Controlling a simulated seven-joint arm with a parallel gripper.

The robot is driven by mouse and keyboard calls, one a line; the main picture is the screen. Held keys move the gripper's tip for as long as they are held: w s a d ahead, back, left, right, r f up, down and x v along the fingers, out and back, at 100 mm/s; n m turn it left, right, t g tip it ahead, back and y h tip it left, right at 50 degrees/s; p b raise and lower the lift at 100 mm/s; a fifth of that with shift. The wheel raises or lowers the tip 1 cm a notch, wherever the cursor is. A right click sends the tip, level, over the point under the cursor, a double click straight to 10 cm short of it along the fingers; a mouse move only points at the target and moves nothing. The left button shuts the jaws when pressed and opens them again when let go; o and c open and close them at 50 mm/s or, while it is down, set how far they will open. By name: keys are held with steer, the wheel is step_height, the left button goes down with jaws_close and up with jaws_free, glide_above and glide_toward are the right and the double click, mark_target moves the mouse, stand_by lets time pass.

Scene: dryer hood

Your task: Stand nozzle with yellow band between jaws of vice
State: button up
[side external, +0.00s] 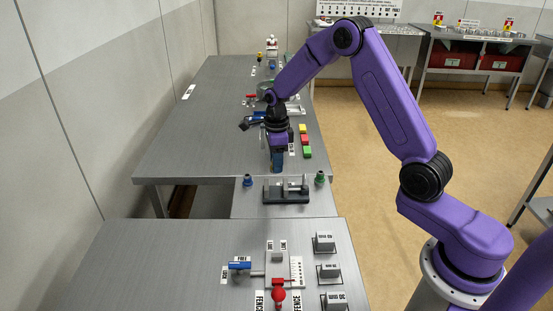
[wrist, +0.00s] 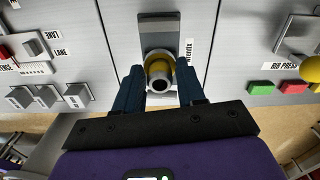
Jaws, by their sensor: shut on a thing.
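The nozzle with the yellow band (wrist: 159,66) shows in the wrist view, its round open end facing the camera. My gripper (wrist: 160,88) is shut on it, a dark blue finger on each side. In the side view my gripper (side external: 277,168) points down just behind and above the vice (side external: 286,198). The nozzle cannot be made out there. The vice has a dark base and metal jaws. Its grey body (wrist: 158,27) seems to extend beyond the nozzle in the wrist view. I cannot tell whether the nozzle's lower end is between the jaws.
A blue nozzle (side external: 248,181) stands left of the vice and a green one (side external: 320,178) right of it. Coloured blocks (side external: 306,140) are on the far bench. The near bench holds a lever fixture (side external: 278,257) and grey blocks (side external: 324,242).

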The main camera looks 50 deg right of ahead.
steer(key=shift+f, duration=4.1)
steer(key=o, duration=1.2)
steer(key=shift+o, duration=0.2)
step_height(320, 180, up, 17)
steer(key=shift+r, duration=0.2)
